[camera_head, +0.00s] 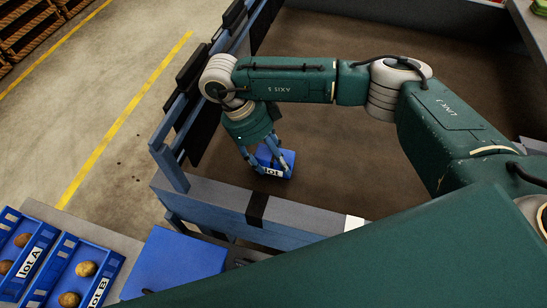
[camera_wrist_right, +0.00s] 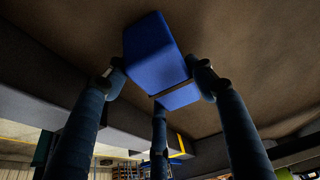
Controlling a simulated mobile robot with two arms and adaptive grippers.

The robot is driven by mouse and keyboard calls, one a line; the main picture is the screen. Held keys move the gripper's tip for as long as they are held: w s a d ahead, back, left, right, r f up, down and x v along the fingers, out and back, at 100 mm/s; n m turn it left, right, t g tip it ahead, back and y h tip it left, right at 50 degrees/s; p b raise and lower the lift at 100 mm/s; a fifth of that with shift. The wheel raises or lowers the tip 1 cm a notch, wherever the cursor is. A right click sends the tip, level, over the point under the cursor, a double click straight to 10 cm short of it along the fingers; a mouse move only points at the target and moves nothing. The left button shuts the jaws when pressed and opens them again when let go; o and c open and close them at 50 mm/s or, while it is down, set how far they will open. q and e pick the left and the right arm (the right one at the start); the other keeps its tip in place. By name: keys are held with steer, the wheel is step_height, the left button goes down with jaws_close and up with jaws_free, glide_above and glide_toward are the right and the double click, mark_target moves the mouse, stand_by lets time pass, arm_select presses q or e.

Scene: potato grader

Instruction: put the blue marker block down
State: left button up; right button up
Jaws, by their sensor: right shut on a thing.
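The blue marker block (camera_head: 264,155) is in the head view, with a white label reading "lot" on its near side. My right gripper (camera_head: 270,168) comes down over it at the near left corner of the brown bed, its fingers around the block. In the right wrist view the fingers of the right gripper (camera_wrist_right: 160,88) are shut on the blue marker block (camera_wrist_right: 153,50), with the brown surface behind it. I cannot tell whether the block touches that surface. My left gripper is not in view.
The brown bed (camera_head: 330,170) is bare around the block. A grey-blue frame edge (camera_head: 210,195) bounds it in front. Blue trays labelled "lot A" (camera_head: 36,240) and "lot B" (camera_head: 108,268) hold potatoes at lower left. A blue lid-like box (camera_head: 180,260) stands beside them.

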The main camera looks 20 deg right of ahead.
mark_target(271, 157)
steer(key=shift+f, duration=0.15)
steer(key=o, duration=1.4)
steer(key=shift+c, duration=0.2)
steer(key=shift+r, duration=0.2)
steer(key=shift+w+a+r, duration=0.1)
steer(key=shift+w+r, duration=0.05)
steer(key=b+v, duration=0.2)
steer(key=v, duration=0.4)
steer(key=shift+a+r+b, duration=0.1)
steer(key=shift+r+b, duration=0.05)
steer(key=shift+b, duration=0.15)
steer(key=shift+r, duration=0.4)
steer(key=shift+a, duration=0.1)
